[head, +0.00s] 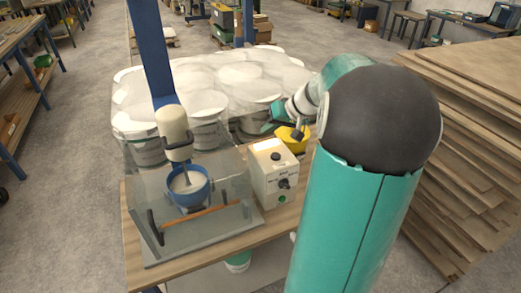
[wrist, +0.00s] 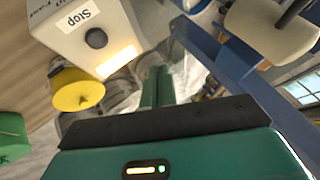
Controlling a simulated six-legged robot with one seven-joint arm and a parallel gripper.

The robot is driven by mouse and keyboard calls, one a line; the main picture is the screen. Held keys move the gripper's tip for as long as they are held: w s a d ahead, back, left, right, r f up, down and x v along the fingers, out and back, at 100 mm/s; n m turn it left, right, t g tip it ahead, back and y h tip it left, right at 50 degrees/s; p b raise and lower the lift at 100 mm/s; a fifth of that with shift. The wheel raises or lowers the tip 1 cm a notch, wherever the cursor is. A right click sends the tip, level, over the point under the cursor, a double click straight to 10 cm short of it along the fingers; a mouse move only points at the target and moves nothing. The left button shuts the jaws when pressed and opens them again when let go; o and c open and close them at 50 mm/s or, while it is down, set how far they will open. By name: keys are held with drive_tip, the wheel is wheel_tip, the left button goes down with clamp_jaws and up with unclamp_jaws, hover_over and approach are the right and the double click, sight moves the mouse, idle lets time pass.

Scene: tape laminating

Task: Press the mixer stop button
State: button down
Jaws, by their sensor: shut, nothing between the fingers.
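The mixer control box (head: 262,188) stands on the wooden table, right of the mixer. Its top has a dark stop button (head: 275,157); in the wrist view the button (wrist: 96,38) sits beside a "Stop" label, with a lit yellow panel near it. The front has a black knob (head: 284,183) and a green button (head: 281,198). My gripper (head: 272,128) is behind the box in the head view. In the wrist view its fingers (wrist: 157,75) are shut and empty, right of the box and apart from the stop button.
The mixer (head: 172,125) with a blue bowl (head: 187,190) stands inside a clear guard (head: 228,180). Wrapped white buckets (head: 215,85) fill the back. Stacked boards (head: 470,150) are at right.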

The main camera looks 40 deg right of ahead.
sight(279, 156)
drive_tip(key=shift+m+t, duration=0.3)
drive_tip(key=shift+t, duration=0.3)
drive_tip(key=shift+s+d+f, duration=0.1)
drive_tip(key=shift+d+f, duration=0.6)
drive_tip(key=shift+f, duration=0.85)
drive_tip(key=shift+s+d+f, duration=0.1)
drive_tip(key=shift+d+f, duration=0.55)
drive_tip(key=shift+f, duration=0.95)
drive_tip(key=shift+s+d+f, duration=0.1)
drive_tip(key=shift+d+f, duration=0.6)
drive_tip(key=shift+f, duration=1.7)
drive_tip(key=shift+r, duration=0.9)
drive_tip(key=shift+r, duration=0.1)
